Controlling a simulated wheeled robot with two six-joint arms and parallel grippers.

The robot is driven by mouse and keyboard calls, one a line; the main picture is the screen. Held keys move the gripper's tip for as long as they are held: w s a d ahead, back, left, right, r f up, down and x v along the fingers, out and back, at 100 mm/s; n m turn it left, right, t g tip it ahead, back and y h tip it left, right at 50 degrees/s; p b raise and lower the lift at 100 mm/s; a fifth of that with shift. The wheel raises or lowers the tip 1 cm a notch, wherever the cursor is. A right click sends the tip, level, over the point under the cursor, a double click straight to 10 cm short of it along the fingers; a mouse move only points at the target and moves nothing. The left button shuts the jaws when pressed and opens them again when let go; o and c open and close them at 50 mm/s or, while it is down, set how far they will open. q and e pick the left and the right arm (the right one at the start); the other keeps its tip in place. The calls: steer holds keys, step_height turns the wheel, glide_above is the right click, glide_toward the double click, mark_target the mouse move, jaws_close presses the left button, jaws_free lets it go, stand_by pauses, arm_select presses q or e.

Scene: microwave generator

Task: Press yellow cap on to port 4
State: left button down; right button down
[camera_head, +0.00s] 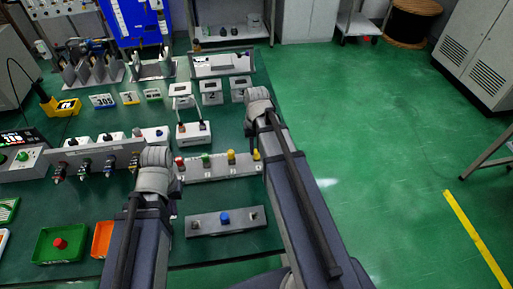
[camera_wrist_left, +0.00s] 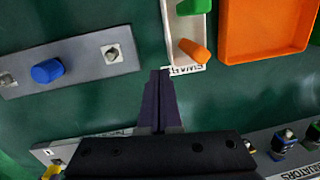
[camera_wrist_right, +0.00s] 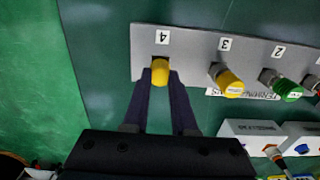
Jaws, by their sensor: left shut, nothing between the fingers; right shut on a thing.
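In the right wrist view my right gripper (camera_wrist_right: 160,84) is shut on a yellow cap (camera_wrist_right: 160,70) at the port labelled 4 on the grey port strip (camera_wrist_right: 190,45). The cap is at the port's mouth; how far it is seated cannot be told. A second yellow cap (camera_wrist_right: 229,82) is on port 3 and a green cap (camera_wrist_right: 287,90) on port 2. The strip (camera_head: 218,170) also shows in the head view, partly behind my right arm. My left gripper (camera_wrist_left: 158,76) is shut and empty over the green table, between a plate and trays.
A grey plate (camera_head: 205,224) with a blue cap (camera_head: 224,218) lies in front of the strip. In the left wrist view an orange tray (camera_wrist_left: 265,55) and a white swab tray (camera_wrist_left: 187,62) are near my left fingers. A connector box (camera_head: 100,150) stands left of the strip.

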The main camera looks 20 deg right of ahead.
arm_select(q)
steer(key=shift+f+b, duration=0.5)
steer(key=shift+f, duration=0.05)
arm_select(e)
steer(key=shift+f, duration=0.5)
steer(key=c, duration=0.6)
jaws_free()
steer(key=shift+c, duration=0.2)
arm_select(q)
steer(key=shift+r, duration=0.2)
arm_select(e)
steer(key=shift+r, duration=0.2)
step_height(320, 180, up, 8)
steer(key=p, duration=0.8)
steer(key=shift+f, duration=0.2)
arm_select(q)
step_height(320, 180, up, 8)
steer(key=shift+f, duration=0.2)
arm_select(e)
steer(key=s+a+n, duration=0.3)
steer(key=s+a, duration=0.2)
steer(key=a, duration=0.5)
steer(key=s+a+n+h, duration=0.1)
steer(key=s+a+n, duration=0.2)
steer(key=s+a, duration=0.3)
steer(key=a, duration=0.4)
steer(key=shift+n, duration=0.3)
